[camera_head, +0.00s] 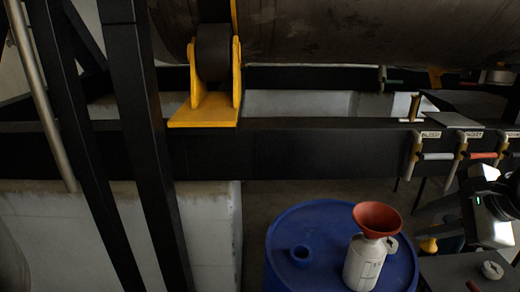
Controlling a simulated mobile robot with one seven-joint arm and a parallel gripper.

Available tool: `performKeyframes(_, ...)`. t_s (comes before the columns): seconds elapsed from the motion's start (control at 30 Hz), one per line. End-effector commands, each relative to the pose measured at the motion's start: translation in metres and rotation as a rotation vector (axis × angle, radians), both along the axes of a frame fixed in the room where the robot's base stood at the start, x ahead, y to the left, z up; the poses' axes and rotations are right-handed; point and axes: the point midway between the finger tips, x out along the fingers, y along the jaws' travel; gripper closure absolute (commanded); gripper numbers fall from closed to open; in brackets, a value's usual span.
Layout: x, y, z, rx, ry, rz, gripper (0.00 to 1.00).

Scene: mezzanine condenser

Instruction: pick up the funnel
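The funnel (377,218) is reddish-orange, with its wide mouth facing up. It sits in the top of a white bottle (364,262), and its stem is hidden inside the bottle's neck. The bottle stands upright on the lid of a blue drum (314,230), right of the lid's middle. A black-and-white jointed part at the right edge, partly cut off, looks like the end of my arm with my gripper (496,208). It is right of the funnel and apart from it. Its fingers cannot be made out.
The drum lid has a raised blue bung (301,254) on the left and a pale cap (391,244) behind the bottle. A black beam (290,150) with hanging tagged handles (414,158) runs behind. Dark slanted posts (150,150) stand left. A dark surface (455,272) lies right.

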Motion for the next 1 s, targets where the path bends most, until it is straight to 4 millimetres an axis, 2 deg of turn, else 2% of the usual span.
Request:
performKeyframes(0.1, 0.014, 0.005, -0.023, 0.003, 0.005, 0.004, 0.73)
performKeyframes(0.4, 0.053, 0.017, -0.072, 0.000, 0.004, 0.007, 0.73)
performKeyframes(0.77, 0.074, 0.019, -0.095, -0.001, 0.003, 0.005, 0.73)
performKeyframes(1.0, 0.098, 0.019, -0.121, -0.003, 0.002, 0.007, 0.73)
